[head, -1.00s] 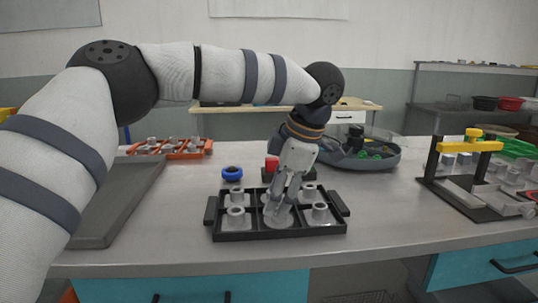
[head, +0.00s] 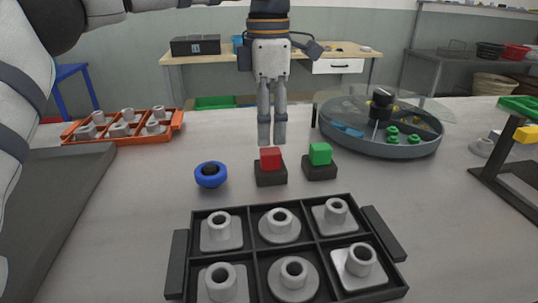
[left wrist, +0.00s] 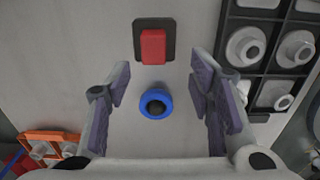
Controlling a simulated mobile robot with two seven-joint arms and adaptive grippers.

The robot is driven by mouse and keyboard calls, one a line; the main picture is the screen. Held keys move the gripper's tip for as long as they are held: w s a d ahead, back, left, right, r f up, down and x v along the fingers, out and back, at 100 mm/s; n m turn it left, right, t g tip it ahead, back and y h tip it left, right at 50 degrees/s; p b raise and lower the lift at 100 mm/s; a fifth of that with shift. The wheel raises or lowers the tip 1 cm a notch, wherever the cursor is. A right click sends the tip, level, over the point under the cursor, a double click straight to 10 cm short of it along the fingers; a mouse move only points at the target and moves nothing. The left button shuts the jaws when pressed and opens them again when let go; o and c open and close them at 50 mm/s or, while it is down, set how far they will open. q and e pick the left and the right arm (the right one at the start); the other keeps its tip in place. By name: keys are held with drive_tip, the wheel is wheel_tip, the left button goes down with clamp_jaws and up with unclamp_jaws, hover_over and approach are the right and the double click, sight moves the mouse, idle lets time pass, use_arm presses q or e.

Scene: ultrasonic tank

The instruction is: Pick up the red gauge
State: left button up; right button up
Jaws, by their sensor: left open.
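The red gauge (head: 271,158) is a small red block in a dark square base on the grey bench, behind the black tray. It also shows in the left wrist view (left wrist: 153,46), at the top, beyond the fingertips. My left gripper (head: 272,138) points down, with its fingertips just above the red block in the head picture; I cannot tell the exact height gap. In the left wrist view, my left gripper (left wrist: 161,85) has its fingers spread wide with nothing held. A blue ring (left wrist: 155,104) lies below, between the fingers in that picture. My right gripper is not in view.
A green block in a dark base (head: 320,155) stands close right of the red one, and the blue ring (head: 210,174) close left. The black tray (head: 180,265) with grey parts lies in front. A round grey tank (head: 400,150) stands right, an orange tray (head: 173,122) left.

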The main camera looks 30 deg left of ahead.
sight(271, 150)
use_arm(q)
drive_tip(key=f, duration=0.4)
drive_tip(key=w+f, duration=0.1)
drive_tip(key=f, duration=0.2)
drive_tip(key=shift+d, duration=0.1)
clamp_jaws()
